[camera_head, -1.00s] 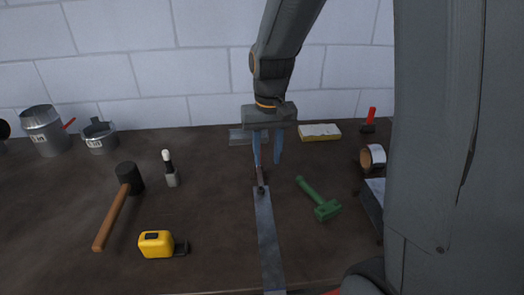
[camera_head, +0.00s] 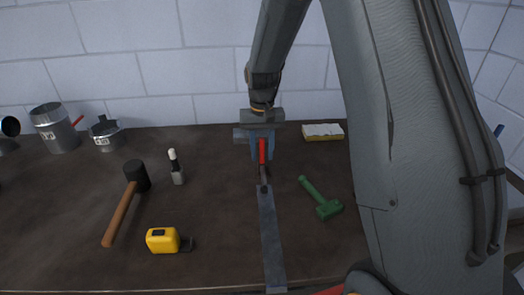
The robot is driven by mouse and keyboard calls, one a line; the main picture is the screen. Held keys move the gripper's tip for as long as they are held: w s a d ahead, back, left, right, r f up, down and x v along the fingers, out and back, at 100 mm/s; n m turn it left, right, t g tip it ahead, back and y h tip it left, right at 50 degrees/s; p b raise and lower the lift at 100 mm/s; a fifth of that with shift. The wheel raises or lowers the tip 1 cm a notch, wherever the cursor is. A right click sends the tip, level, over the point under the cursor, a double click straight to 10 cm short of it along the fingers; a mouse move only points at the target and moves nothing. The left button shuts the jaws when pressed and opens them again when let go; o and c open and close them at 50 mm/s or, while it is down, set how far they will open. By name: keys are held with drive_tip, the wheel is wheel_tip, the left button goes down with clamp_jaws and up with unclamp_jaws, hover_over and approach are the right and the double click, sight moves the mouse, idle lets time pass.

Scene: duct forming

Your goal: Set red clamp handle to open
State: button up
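A red clamp handle (camera_head: 262,151) stands roughly upright at the far end of a long flat grey metal strip (camera_head: 271,235). Its dark lower part (camera_head: 264,179) meets the strip's end. My gripper (camera_head: 262,154) points down right at the handle, with its blue fingers showing behind and beside the red part. The handle overlaps the fingers in this view, so I cannot tell whether they touch it or how far apart they are.
A green tool (camera_head: 321,199) lies right of the strip. A yellow-white block (camera_head: 323,132) sits behind. Metal cans (camera_head: 55,128) stand at the far left. My arm hides the right side.

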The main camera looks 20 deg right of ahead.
drive_tip(key=shift+f, duration=0.25)
clamp_jaws()
